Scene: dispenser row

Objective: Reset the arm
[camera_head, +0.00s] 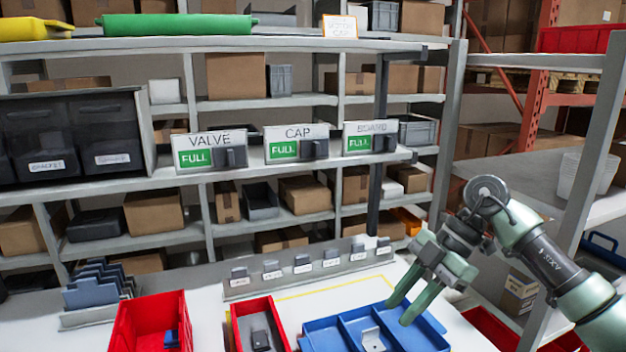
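My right gripper (401,313) comes in from the right on a green and grey arm. Its two green fingers are spread apart with nothing visible between them, and they point down over the right part of the blue divided tray (318,336). I cannot tell whether the fingertips touch the tray. A light metal part (373,340) lies in a middle compartment of the tray, left of the fingers. My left gripper is not in view.
A red bin (128,328) holding a blue item and a narrow red tray (240,325) with dark parts stand to the left. Behind is a shelf with VALVE (210,140), CAP (298,132) and BOARD (371,127) signs, each reading FULL. A rack post (592,150) stands near the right arm.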

